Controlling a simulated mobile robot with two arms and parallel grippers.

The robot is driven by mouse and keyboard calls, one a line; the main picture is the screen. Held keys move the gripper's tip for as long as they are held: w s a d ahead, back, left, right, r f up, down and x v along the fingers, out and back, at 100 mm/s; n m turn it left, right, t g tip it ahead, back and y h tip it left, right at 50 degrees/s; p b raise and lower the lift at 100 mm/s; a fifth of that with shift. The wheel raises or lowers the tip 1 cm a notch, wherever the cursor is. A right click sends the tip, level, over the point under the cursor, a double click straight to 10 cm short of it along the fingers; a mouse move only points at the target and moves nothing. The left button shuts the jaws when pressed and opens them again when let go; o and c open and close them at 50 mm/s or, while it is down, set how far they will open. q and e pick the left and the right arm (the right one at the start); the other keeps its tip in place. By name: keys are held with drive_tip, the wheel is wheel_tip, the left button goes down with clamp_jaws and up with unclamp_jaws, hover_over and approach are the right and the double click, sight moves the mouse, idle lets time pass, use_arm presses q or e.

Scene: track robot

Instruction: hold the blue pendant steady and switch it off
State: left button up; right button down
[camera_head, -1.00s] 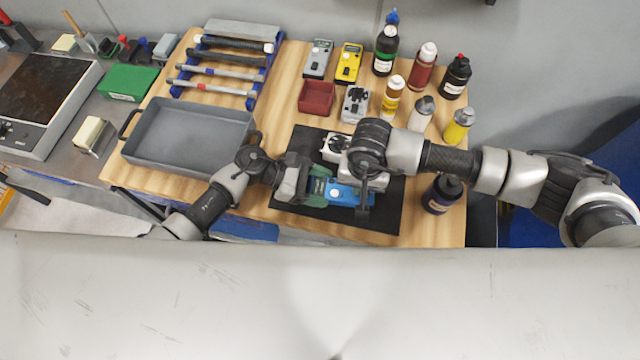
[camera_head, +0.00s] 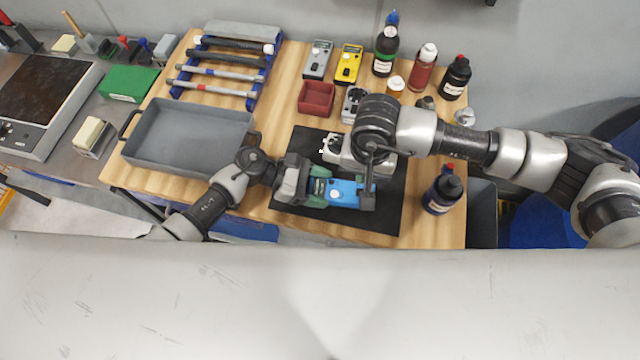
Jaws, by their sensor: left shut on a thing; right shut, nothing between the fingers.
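The blue pendant (camera_head: 345,188) lies on the black mat (camera_head: 300,213) near the table's front edge. A small pale round spot shows on its top face. My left gripper (camera_head: 318,190) comes in from the left and is shut on the pendant's left end; green parts show between its jaws. My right gripper (camera_head: 368,196) points down by the pendant's right end, shut and empty. Whether its tips touch the pendant cannot be told. My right wrist hides part of the mat behind the pendant.
A grey tray (camera_head: 190,108) stands at the left. A red bin (camera_head: 317,99), a grey meter (camera_head: 318,59) and a yellow meter (camera_head: 349,64) stand behind. Several bottles stand at back right, and a dark bottle (camera_head: 441,193) is close to my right arm.

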use_arm(q)
drive_tip(key=o, duration=1.3)
drive_tip(key=shift+c, duration=0.2)
drive_tip(key=shift+a, duration=0.1)
